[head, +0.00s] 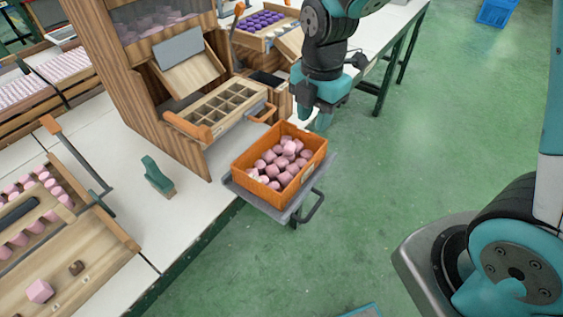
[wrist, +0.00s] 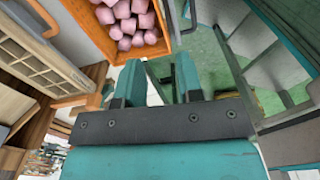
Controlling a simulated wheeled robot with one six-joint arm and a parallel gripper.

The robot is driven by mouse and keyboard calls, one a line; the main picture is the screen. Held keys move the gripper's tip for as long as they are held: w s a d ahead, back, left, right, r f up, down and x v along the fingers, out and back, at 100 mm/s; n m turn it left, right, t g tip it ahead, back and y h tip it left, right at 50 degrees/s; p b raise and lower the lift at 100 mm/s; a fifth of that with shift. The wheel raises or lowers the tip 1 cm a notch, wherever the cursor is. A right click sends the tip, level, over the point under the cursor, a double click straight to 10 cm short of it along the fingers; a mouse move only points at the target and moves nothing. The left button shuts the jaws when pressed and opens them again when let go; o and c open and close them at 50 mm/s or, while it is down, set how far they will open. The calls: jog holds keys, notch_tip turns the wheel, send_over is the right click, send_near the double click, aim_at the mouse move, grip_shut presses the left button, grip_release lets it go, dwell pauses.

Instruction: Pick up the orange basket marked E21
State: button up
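An orange basket (head: 240,172) full of pink blocks sits on a grey shelf at the table's edge. A small pale label shows on its side, but I cannot read any marking. My gripper (head: 314,116) is beyond the basket's far right corner in the head view, apart from it and empty. In the wrist view my gripper (wrist: 161,72) shows two teal fingers spread apart with nothing between them. The basket's orange rim (wrist: 172,28) is at the top of that view, ahead of the fingers.
A grey shelf (head: 238,190) with a dark handle (head: 312,208) carries the basket. A wooden dispenser with a compartment tray (head: 222,106) stands left of it. A green tape-dispenser-like object (head: 157,176) is on the white table. Green floor (head: 400,170) is open on the right.

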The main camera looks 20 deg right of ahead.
jog(key=f+n, duration=0.1)
jog(key=f, duration=0.1)
send_near(304, 182)
jog(key=shift+w+d+f, duration=0.25)
jog(key=shift+d+f, duration=0.15)
jog(key=shift+f, duration=0.15)
jog(key=shift+a+f+p, duration=0.2)
jog(key=shift+f+p, duration=0.1)
jog(key=shift+f, duration=1.1)
jog(key=shift+a+f+p, duration=0.15)
jog(key=shift+f+p, duration=0.15)
jog(key=shift+f, duration=1.15)
grip_shut()
